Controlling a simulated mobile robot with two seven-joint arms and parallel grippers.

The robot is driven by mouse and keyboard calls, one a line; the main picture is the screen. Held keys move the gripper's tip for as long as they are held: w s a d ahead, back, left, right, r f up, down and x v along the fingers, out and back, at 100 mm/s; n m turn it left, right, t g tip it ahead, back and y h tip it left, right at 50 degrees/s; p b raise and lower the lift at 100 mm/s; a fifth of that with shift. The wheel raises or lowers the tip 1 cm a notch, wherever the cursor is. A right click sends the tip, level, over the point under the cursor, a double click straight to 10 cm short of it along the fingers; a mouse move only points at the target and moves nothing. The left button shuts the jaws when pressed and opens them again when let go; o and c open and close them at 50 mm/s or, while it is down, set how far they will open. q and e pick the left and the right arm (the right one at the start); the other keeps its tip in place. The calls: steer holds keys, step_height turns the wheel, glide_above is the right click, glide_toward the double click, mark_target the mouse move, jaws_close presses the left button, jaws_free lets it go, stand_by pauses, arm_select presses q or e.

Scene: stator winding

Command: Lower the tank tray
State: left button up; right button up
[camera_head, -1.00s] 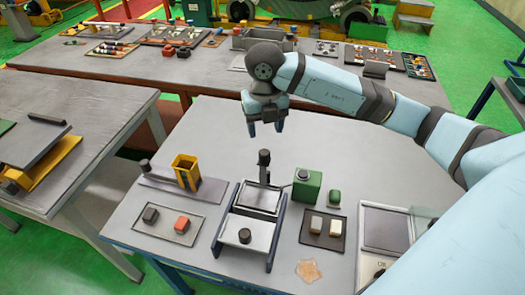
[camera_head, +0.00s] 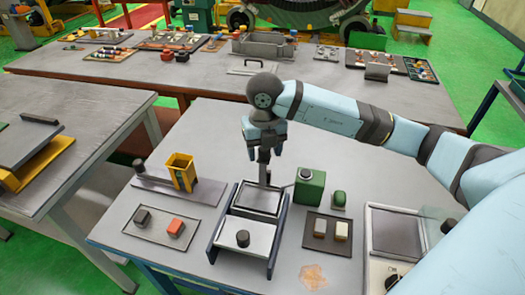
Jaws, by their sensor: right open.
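A shallow grey tray (camera_head: 257,199), which looks like the tank tray, sits between two dark blue side rails in the middle of the near table. A dark upright handle (camera_head: 264,172) stands at its back edge. A sloping light plate (camera_head: 240,250) with a black knob (camera_head: 243,238) lies in front of it. My right gripper (camera_head: 264,153) is open and points down, with its fingers on either side of the handle's top. Contact between fingers and handle cannot be told. My left gripper is not in view.
On the near table, a yellow bin (camera_head: 181,172) stands left and a green box (camera_head: 309,187) right. A flat tray with dark and red blocks (camera_head: 158,228) and another with pale blocks (camera_head: 327,232) flank the rails. The table's back right is clear beneath my right arm.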

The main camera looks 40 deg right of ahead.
mark_target(264, 163)
steer(key=c, duration=0.7)
steer(key=shift+f, duration=0.1)
steer(key=shift+f+b, duration=0.15)
steer(key=shift+b, duration=0.15)
steer(key=shift+f+b, duration=1.55)
steer(key=shift+f, duration=0.6)
steer(key=o, duration=0.3)
steer(key=shift+f, duration=0.1)
steer(key=o, duration=0.4)
